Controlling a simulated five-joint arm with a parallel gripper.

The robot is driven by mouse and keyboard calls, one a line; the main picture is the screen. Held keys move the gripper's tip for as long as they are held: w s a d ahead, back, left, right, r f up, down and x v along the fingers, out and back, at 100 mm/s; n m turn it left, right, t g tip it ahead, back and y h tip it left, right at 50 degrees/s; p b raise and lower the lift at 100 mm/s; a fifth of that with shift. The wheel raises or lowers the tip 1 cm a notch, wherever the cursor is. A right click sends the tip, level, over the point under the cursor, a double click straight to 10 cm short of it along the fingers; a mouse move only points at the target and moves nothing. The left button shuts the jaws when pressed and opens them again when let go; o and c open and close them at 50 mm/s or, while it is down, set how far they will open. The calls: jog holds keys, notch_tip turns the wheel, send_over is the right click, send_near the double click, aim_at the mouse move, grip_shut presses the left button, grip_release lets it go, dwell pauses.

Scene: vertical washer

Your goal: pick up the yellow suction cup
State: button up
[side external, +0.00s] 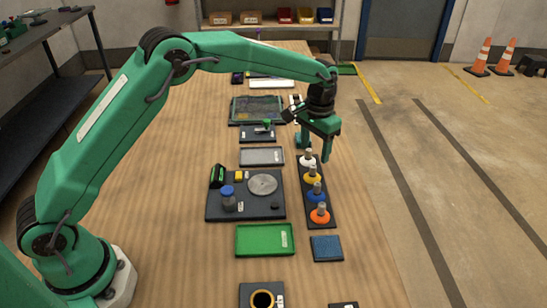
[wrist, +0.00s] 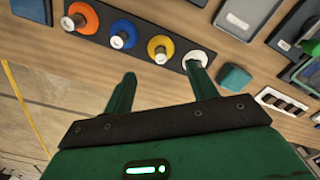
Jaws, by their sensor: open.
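The yellow suction cup (side external: 312,177) stands upright in a row on a dark strip (side external: 325,222), between the white suction cup (side external: 307,161) and the blue one (side external: 314,196). It also shows in the wrist view, a yellow disc (wrist: 154,44) with a pale metal stem. My gripper (side external: 317,148) is above the far end of the strip, near the white cup. In the wrist view, my gripper (wrist: 162,84) is open and empty, with its two fingers spread wide. The yellow cup appears beyond the gap between the fingertips. The right fingertip overlaps the white cup's edge in the picture.
An orange suction cup (side external: 320,214) stands at the near end of the strip. Left of the strip lies a dark tray (side external: 238,210) with a metal disc and a blue-capped jar. A teal block (wrist: 234,77) sits beyond the white cup. Bare wood lies right of the strip.

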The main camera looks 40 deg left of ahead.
aim_at(313, 166)
jog(key=shift+f, duration=1.35)
jog(key=shift+f, duration=0.1)
jog(key=shift+w+f, duration=0.15)
jog(key=shift+f, duration=2.4)
jog(key=c, duration=1.1)
